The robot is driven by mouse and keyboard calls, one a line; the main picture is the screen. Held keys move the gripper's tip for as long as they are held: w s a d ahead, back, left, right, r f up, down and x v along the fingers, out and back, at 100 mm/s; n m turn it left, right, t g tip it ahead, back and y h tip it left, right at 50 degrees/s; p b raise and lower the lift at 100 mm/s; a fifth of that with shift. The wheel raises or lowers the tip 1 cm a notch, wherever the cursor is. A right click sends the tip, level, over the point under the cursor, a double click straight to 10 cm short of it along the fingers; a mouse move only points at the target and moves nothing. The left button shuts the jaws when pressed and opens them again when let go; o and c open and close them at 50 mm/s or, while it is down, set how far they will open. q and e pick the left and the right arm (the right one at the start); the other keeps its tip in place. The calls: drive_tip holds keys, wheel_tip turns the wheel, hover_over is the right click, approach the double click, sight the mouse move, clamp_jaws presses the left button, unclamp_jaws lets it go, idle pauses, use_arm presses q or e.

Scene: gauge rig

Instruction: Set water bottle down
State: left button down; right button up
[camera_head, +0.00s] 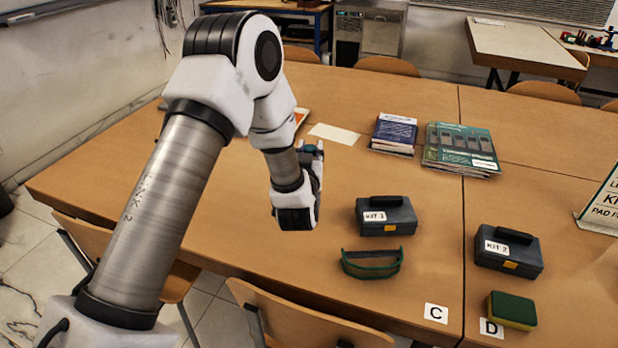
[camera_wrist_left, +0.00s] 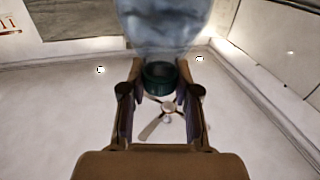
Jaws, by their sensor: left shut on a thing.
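My left gripper (camera_head: 311,157) is over the middle of the table, beyond its white wrist. In the left wrist view the gripper (camera_wrist_left: 160,90) is shut on the water bottle (camera_wrist_left: 165,25), with a finger on each side of its dark green cap (camera_wrist_left: 159,76). The bottle's body is translucent blue-grey and runs out of the top of that view. In the head view the wrist and fingers hide most of the bottle, and I cannot tell whether it touches the table. My right gripper is not in view.
The brown table (camera_head: 400,100) carries the KIT 1 case (camera_head: 385,217), green goggles (camera_head: 372,263), KIT 2 case (camera_head: 508,252), a sponge (camera_head: 513,310), blue books (camera_head: 394,133), green booklets (camera_head: 461,148) and a pale sheet (camera_head: 334,134). Labels C (camera_head: 436,314) and D (camera_head: 491,328) lie near the front edge.

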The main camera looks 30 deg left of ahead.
use_arm(q)
wheel_tip(320, 180, down, 5)
drive_tip(key=shift+r, duration=0.15)
drive_tip(key=shift+s, duration=0.1)
drive_tip(key=c, duration=0.8)
unclamp_jaws()
drive_tip(key=shift+c, duration=0.2)
drive_tip(key=b+v, duration=0.2)
drive_tip(key=v, duration=1)
